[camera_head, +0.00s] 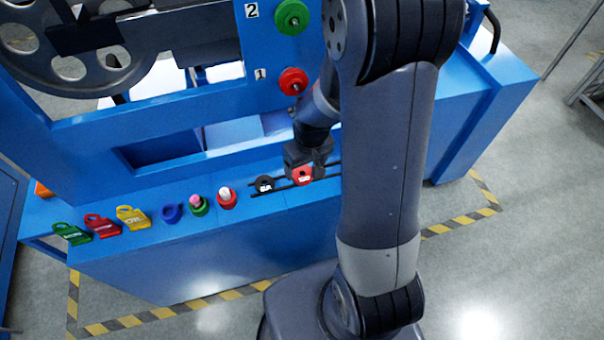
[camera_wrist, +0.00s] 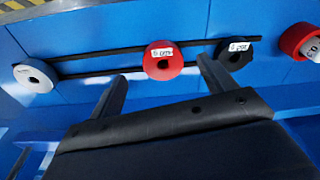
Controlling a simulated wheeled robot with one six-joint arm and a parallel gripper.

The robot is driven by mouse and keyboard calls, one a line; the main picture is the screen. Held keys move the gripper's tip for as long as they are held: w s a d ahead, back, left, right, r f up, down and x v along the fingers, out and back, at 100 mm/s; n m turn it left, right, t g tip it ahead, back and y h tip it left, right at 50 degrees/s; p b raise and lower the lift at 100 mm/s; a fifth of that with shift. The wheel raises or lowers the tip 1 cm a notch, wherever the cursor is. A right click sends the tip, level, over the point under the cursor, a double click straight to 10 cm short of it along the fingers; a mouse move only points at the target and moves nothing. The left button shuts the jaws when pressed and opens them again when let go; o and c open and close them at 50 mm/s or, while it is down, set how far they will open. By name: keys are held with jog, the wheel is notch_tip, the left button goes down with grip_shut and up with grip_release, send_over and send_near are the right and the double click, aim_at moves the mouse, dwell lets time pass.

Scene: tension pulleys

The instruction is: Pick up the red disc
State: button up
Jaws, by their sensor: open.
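The red disc (camera_wrist: 163,66) with a white label lies on two dark rails on the blue ledge. In the head view the red disc (camera_head: 303,178) is partly hidden by my gripper (camera_head: 308,165). In the wrist view my gripper (camera_wrist: 160,82) is open, with its two fingers pointing at the rails on either side of the red disc. The disc shows just past the fingertips, and nothing is between the fingers. I cannot tell the exact gap between fingers and disc.
A black disc (camera_wrist: 234,54) lies on the same rails beside the red one. A white-grey disc (camera_wrist: 36,77) is at the rail's other end. Red (camera_head: 227,199), green (camera_head: 198,205) and blue (camera_head: 171,213) pieces sit along the ledge. A red knob (camera_head: 292,82) is on the upright panel.

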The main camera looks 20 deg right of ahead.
aim_at(302, 170)
jog(key=f, duration=0.1)
jog(key=w+f, duration=0.1)
jog(key=f, duration=0.1)
jog(key=shift+w+a+f, duration=0.1)
jog(key=shift+w+a, duration=0.1)
jog(key=shift+w+f, duration=0.1)
jog(key=shift+f, duration=0.55)
jog(key=shift+c, duration=0.6)
jog(key=c, duration=1.2)
